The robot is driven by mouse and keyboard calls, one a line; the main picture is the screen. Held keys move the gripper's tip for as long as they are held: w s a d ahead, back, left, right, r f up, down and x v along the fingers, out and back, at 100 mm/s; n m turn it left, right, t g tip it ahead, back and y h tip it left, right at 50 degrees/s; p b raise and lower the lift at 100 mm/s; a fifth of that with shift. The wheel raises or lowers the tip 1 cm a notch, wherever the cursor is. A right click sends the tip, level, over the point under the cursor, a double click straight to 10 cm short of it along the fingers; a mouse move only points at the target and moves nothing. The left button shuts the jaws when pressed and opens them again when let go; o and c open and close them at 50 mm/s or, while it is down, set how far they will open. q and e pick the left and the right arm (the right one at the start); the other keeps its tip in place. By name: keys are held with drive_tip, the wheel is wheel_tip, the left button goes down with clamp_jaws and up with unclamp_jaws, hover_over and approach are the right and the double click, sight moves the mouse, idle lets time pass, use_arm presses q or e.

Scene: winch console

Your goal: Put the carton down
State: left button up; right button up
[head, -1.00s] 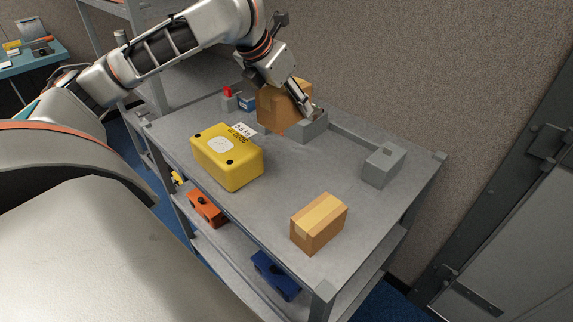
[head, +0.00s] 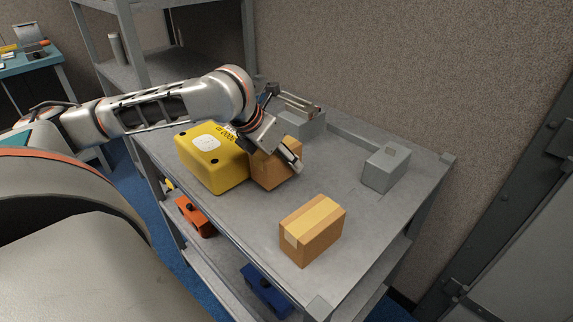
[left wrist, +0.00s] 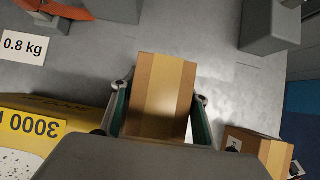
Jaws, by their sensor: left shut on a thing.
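My left gripper (head: 277,148) is shut on a brown carton (head: 272,170) with a lighter tape band. The fingers hold two opposite sides of it; the left wrist view shows the carton (left wrist: 160,95) between the fingers. The carton is just right of the yellow case (head: 212,165), low over the grey table top (head: 345,200). I cannot tell whether its base touches the top. The arm hides part of the carton and the case. A second carton (head: 312,230) sits at the front of the table. My right gripper is not in view.
A grey block (head: 303,125) stands behind my gripper, and another grey block (head: 386,168) stands at the back right. A "0.8 kg" label (left wrist: 24,46) lies on the top. Bare surface lies between the cartons and the right block. Orange and blue objects sit on the lower shelf.

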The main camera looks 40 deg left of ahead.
use_arm(q)
drive_tip(key=shift+f, duration=0.95)
drive_tip(key=shift+r, duration=0.2)
drive_tip(key=shift+f, duration=0.25)
drive_tip(key=o, duration=1.2)
drive_tip(key=shift+o, duration=0.2)
